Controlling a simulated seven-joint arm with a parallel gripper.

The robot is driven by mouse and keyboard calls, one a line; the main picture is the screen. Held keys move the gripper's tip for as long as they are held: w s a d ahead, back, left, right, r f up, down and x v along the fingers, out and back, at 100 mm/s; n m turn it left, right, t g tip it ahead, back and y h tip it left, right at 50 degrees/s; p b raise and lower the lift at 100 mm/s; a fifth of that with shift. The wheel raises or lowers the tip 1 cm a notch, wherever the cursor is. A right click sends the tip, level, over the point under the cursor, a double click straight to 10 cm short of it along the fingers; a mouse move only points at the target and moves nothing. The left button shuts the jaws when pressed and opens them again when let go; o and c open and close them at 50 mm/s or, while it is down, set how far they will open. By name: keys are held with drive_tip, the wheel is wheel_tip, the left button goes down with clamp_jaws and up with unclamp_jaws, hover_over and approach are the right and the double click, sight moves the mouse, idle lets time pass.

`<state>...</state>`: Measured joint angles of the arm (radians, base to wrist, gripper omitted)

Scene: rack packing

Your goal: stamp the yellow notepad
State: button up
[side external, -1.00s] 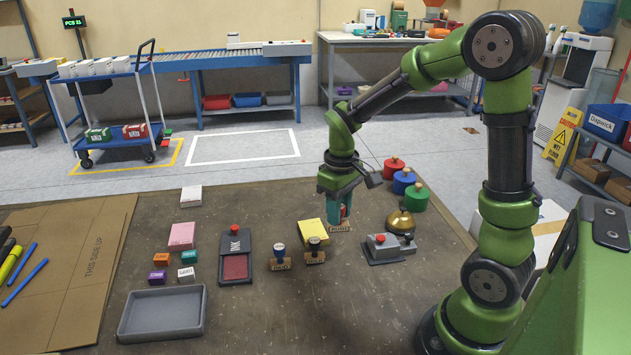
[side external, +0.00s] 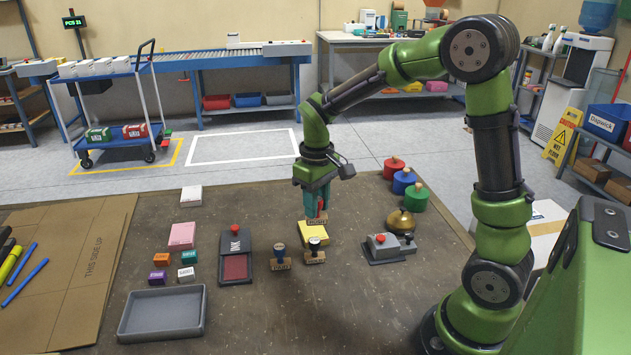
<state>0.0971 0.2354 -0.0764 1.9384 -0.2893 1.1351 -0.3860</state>
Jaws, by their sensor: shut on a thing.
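The yellow notepad (side external: 312,236) lies on the work mat near the middle of the side external view. My gripper (side external: 316,208) is shut on a stamp (side external: 317,220) with a wooden block and a red part. It holds the stamp over the far part of the notepad; I cannot tell whether the two touch. The ink pad (side external: 235,266) lies open to the left with a dark red surface.
A grey tray (side external: 128,335) is at front left, with small coloured blocks and a pink pad (side external: 182,236) behind it. A stapler-like grey device (side external: 385,247), a brass bell (side external: 401,220) and several coloured round weights stand to the right. The mat's front middle is clear.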

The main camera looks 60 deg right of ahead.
drive_tip(key=w+a+f, duration=0.2)
drive_tip(key=w+a, duration=1)
drive_tip(key=a, duration=0.3)
drive_tip(key=shift+w+d+f, duration=0.1)
drive_tip(key=shift+f, duration=1.4)
drive_tip(key=shift+w+d+f, duration=0.1)
drive_tip(key=shift+f, duration=1.35)
drive_tip(key=shift+s+f, duration=0.1)
drive_tip(key=shift+f, duration=0.5)
wheel_tip(320, 180, up, 7)
